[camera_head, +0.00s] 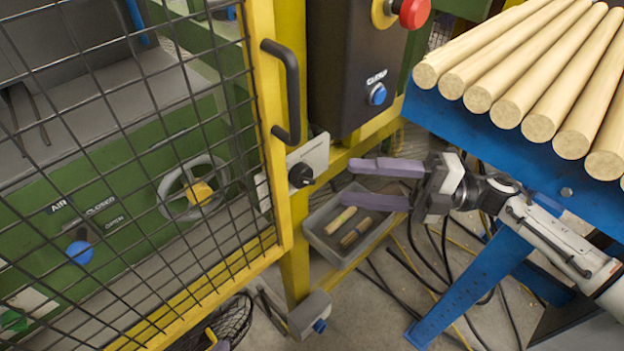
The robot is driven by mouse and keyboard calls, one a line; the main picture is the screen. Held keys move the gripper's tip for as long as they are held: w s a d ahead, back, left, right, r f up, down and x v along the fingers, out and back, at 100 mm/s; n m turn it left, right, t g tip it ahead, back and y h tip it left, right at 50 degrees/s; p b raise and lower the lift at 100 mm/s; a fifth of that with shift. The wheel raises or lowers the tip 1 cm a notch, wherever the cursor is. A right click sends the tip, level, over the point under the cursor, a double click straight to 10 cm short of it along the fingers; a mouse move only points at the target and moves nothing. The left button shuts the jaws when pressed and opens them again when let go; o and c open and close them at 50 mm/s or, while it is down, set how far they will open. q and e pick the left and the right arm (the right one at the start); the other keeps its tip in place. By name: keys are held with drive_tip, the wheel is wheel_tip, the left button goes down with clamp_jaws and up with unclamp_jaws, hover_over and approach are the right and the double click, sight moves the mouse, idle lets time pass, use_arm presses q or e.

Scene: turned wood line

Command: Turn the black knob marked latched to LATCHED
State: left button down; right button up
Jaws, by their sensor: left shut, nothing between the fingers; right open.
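The black knob (301,175) sits on a pale grey latch plate (313,155) at the yellow gate post, below the black door handle. No marking on the plate is readable, and I cannot tell the knob's setting. My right gripper (348,181) comes in from the right, its two purple fingers open and pointing left at the knob. The fingertips are apart from the knob, a short gap to its right.
The yellow mesh gate (264,100) with its black handle (291,95) stands left of the knob. A control box (345,60) is above. A grey bin (345,265) with wooden pieces lies below. A blue table (480,130) bearing several wooden rods is at right.

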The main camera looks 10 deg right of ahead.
sight(313, 181)
drive_tip(key=a, duration=0.2)
drive_tip(key=a+p, duration=0.1)
drive_tip(key=a, duration=0.1)
drive_tip(key=w+a, duration=0.1)
drive_tip(key=a, duration=0.1)
drive_tip(key=shift+r, duration=0.35)
drive_tip(key=shift+a, duration=0.6)
